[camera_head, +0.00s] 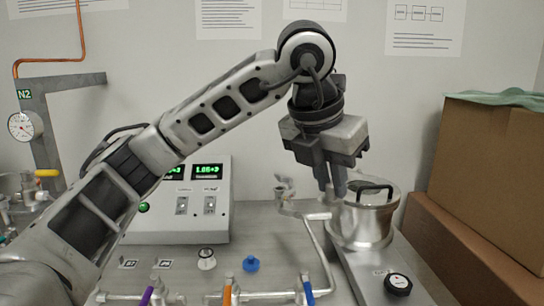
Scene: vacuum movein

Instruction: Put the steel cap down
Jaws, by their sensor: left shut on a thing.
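The steel cap (378,197), a round lid with a black handle (374,186), is at the top of the steel vessel (362,226) on the right of the bench. My left gripper (334,188) reaches down from above, with its fingers at the left side of the cap. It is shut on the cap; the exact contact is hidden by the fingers. I cannot tell whether the cap rests on the vessel's rim or is just above it. My right gripper is not in view.
Pipes with purple, orange and blue (308,290) valve handles run along the front. A blue knob (251,264) and a black knob (398,284) lie nearby. Cardboard boxes (495,170) stand at the right.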

